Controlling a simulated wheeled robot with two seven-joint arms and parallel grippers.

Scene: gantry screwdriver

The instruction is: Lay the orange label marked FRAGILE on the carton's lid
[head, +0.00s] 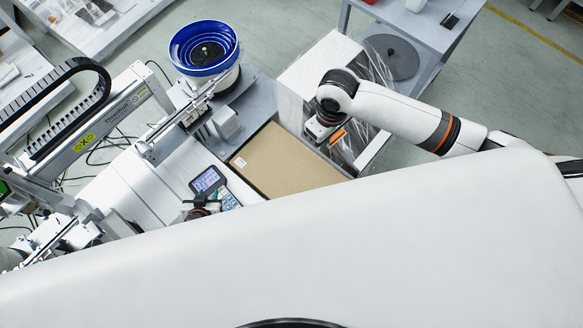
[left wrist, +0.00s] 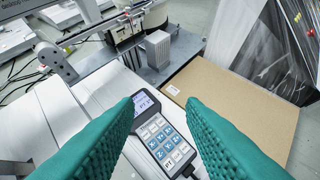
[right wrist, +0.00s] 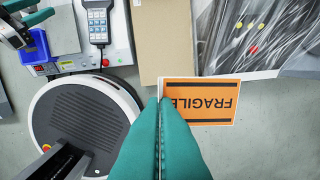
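The carton (head: 285,160) has a plain brown lid with a small white sticker at its left end; it also shows in the left wrist view (left wrist: 225,105) and right wrist view (right wrist: 166,40). My right gripper (right wrist: 160,98) is shut on the left edge of the orange FRAGILE label (right wrist: 210,103), which reads upside down in the right wrist view. The label extends right of the fingertips, beside the carton's near edge in that view. In the head view the label (head: 337,136) shows beside the right gripper. My left gripper (left wrist: 162,105) is open and empty near a keypad.
The keypad pendant (head: 210,184) lies left of the carton. A box wrapped in clear film (head: 330,75) stands just behind and right of the carton. A blue bowl feeder (head: 204,48) and a gantry (head: 90,130) stand to the left. My body hides the near area.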

